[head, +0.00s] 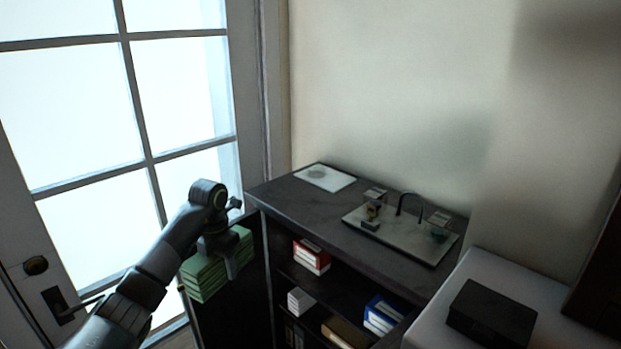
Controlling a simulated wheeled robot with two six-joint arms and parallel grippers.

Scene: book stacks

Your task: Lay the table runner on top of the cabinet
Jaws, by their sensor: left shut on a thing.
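The green table runner (204,277), folded into a layered bundle, is at the lower left in the head view. My left gripper (232,262) is shut on its right part, and the gripper and wrist hide some of it. The bundle hangs in front of the door, just left of the dark cabinet (285,203) and lower in the picture than its top. The cabinet has a dark flat top and open shelves below. My right gripper is not in view.
On the cabinet top, a white sheet (325,177) lies at the back left and a pale tray (405,240) with small items and a dark arched piece lies to the right. Bare top shows at the front left. A black box (491,313) sits on a white surface (550,290) at right.

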